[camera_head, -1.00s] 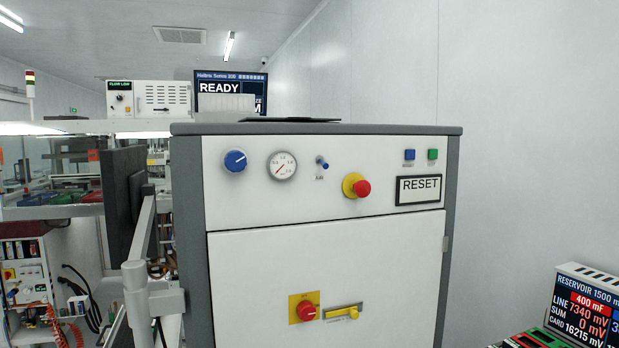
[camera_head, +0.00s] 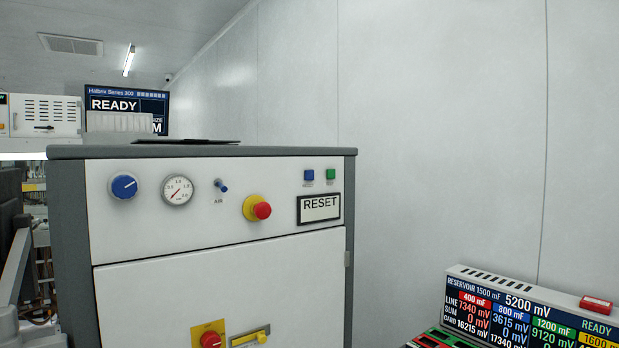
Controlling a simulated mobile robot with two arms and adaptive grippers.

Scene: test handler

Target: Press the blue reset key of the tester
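The tester is a white cabinet with grey edges (camera_head: 140,235) in the left half of the head view. Its small blue key (camera_head: 309,175) sits at the upper right of the front panel, just left of a green key (camera_head: 331,174). A framed sign reading RESET (camera_head: 319,208) is below the two keys. The blue key is unobstructed, and nothing touches it. Neither of my grippers shows in the view.
The panel also carries a blue knob (camera_head: 124,186), a gauge (camera_head: 177,190), a toggle (camera_head: 221,186) and a red button on yellow (camera_head: 257,208). A red rotary switch (camera_head: 210,339) is lower. A READY screen (camera_head: 128,105) stands behind. A reservoir display (camera_head: 530,310) is at lower right.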

